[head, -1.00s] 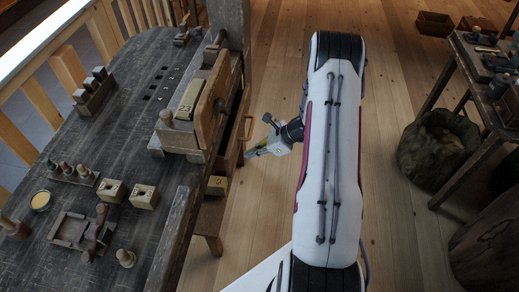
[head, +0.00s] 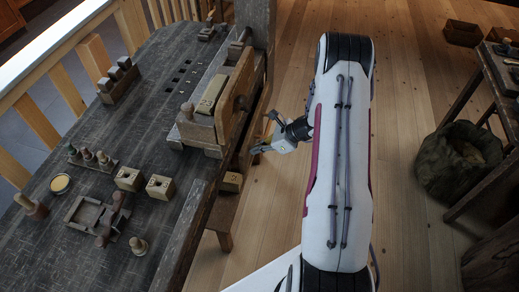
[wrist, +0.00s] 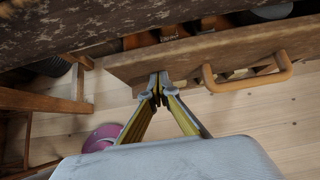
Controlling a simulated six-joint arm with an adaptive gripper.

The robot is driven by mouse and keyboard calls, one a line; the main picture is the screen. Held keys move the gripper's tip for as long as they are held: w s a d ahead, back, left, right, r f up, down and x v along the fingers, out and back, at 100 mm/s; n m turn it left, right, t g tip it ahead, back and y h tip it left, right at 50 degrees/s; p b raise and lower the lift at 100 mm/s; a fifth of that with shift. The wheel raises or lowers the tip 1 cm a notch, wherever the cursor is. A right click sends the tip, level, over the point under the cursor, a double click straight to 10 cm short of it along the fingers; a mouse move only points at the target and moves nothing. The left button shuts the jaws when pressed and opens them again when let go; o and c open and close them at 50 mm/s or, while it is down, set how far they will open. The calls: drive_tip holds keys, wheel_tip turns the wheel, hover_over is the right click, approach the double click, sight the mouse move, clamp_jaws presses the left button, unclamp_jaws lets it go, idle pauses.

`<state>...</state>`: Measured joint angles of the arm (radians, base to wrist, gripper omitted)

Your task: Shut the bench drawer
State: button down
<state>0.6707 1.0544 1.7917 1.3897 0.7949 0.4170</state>
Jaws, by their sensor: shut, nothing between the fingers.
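The bench drawer shows in the wrist view as a long wooden front (wrist: 130,65) with a tan bar handle (wrist: 250,76) to the right. A gap above its front shows dark and orange-brown things inside, so it stands partly open. In the head view the drawer front (head: 257,124) is a narrow strip beside the bench's right edge, partly hidden by the vise. My gripper (wrist: 159,82) is shut and empty, its fingertips at the outer face of the front, left of the handle; they seem to touch it. My gripper also shows in the head view (head: 256,151).
The workbench (head: 150,215) carries a wooden vise (head: 225,105), pegs, blocks and a small tray. A bench leg and stool-like frame (wrist: 78,85) stand left in the wrist view. A sack (head: 460,160) and side table are at right. Floor between is clear.

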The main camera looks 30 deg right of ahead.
drive_tip(key=shift+w+a, duration=1.35)
drive_tip(key=shift+a+r, duration=0.1)
drive_tip(key=shift+s+d, duration=0.3)
drive_tip(key=shift+d, duration=0.15)
drive_tip(key=s+d, duration=0.2)
drive_tip(key=d, duration=0.1)
drive_tip(key=shift+s+r, duration=0.2)
drive_tip(key=shift+s, duration=0.2)
approach(249, 145)
drive_tip(key=shift+s+d+f, duration=0.3)
drive_tip(key=shift+s+d, duration=0.3)
drive_tip(key=shift+s+d+f, duration=0.3)
drive_tip(key=shift+s+d, duration=0.3)
drive_tip(key=shift+s, duration=0.05)
